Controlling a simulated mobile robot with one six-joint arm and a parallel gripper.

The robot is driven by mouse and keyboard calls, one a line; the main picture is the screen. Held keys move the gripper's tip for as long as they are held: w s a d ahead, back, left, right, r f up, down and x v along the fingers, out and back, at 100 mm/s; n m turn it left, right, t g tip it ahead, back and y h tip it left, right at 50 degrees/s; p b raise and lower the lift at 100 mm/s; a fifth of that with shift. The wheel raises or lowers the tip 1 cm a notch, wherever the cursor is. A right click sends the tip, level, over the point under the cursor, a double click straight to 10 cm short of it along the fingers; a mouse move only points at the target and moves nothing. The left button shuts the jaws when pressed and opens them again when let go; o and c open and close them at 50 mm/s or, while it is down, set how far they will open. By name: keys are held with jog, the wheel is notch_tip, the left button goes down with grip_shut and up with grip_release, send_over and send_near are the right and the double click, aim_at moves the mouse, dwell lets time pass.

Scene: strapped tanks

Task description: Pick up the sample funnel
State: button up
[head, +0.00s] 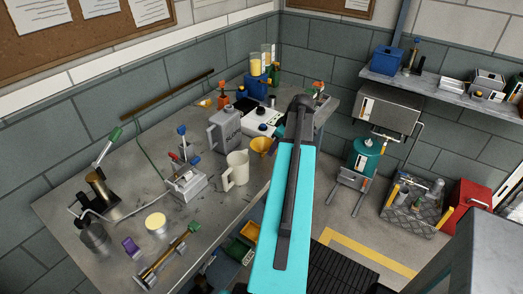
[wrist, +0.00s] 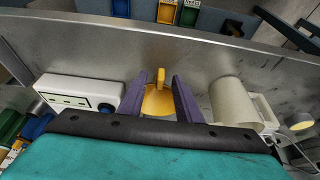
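The sample funnel (head: 260,146) is yellow-orange and sits near the front edge of the workbench, just right of a cream jug. In the wrist view the funnel (wrist: 158,104) shows between the two purple fingers of my gripper (wrist: 160,83), its narrow tab pointing towards the bench edge. The fingers are apart, one on each side of the funnel. I cannot tell whether they touch it or how far above it they are. In the head view my arm hides the gripper.
The cream jug (head: 237,170) stands close beside the funnel, with a grey jerrycan (head: 224,130) behind it. A white scale-like device (wrist: 82,95) is on the other side. Coloured bins (head: 240,250) lie below the bench edge (wrist: 225,55).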

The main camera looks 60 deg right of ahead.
jog(key=shift+x, duration=1.25)
grip_shut()
